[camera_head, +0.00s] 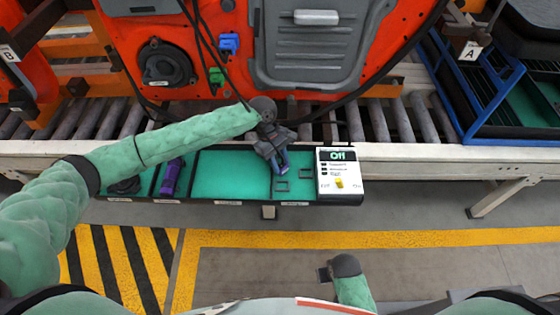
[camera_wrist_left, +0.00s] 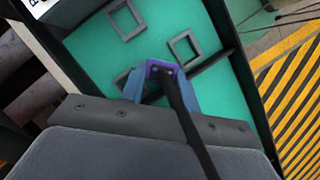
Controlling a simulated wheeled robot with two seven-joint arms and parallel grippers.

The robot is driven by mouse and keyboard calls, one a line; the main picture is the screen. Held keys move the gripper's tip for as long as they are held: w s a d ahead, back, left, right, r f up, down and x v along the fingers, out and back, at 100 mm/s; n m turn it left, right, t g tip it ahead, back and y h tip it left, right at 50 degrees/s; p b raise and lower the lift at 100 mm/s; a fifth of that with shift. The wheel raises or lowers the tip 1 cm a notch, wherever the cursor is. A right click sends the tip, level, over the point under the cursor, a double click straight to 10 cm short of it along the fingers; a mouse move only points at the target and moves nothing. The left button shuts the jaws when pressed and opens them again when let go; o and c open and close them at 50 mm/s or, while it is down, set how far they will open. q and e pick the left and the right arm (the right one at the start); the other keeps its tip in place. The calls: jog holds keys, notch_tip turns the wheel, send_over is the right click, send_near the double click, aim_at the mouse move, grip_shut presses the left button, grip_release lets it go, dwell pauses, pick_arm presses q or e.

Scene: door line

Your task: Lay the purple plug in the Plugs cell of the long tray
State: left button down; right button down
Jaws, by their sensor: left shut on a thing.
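My left gripper (camera_head: 281,165) is over the right-hand cell of the long tray (camera_head: 228,203), pointing down. In the left wrist view its blue fingertips (camera_wrist_left: 160,90) are shut on the purple plug (camera_wrist_left: 160,70), with a dark cable running from it towards the camera. The plug is over the green floor among square dark frames (camera_wrist_left: 126,20); whether it touches the floor I cannot tell. In the head view the gripper mostly hides it. The cell labels are too small to read. My right gripper (camera_head: 325,273) is low near the bottom, mostly hidden.
The tray also holds a purple item (camera_head: 172,177), a dark coil (camera_head: 124,185) and a wide empty cell (camera_head: 232,172). A control box (camera_head: 339,175) reading "Off" stands at the tray's right end. Behind are rollers and an orange door (camera_head: 130,25) with blue (camera_head: 228,43) and green (camera_head: 216,76) connectors.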

pick_arm(q)
jog(key=shift+f, duration=0.35)
pick_arm(e)
jog(key=shift+r, duration=0.3)
pick_arm(q)
jog(key=c, duration=0.9)
grip_release()
jog(key=shift+c, duration=0.2)
jog(key=shift+r, duration=1.05)
jog(key=shift+r+b, duration=0.5)
jog(key=shift+r, duration=0.45)
jog(key=s+d+r+b, duration=0.2)
jog(key=s+d+r, duration=0.4)
jog(key=d, duration=0.4)
jog(key=shift+r, duration=0.45)
pick_arm(e)
notch_tip(320, 180, up, 13)
jog(key=shift+s+a, duration=0.15)
jog(key=shift+s, duration=0.25)
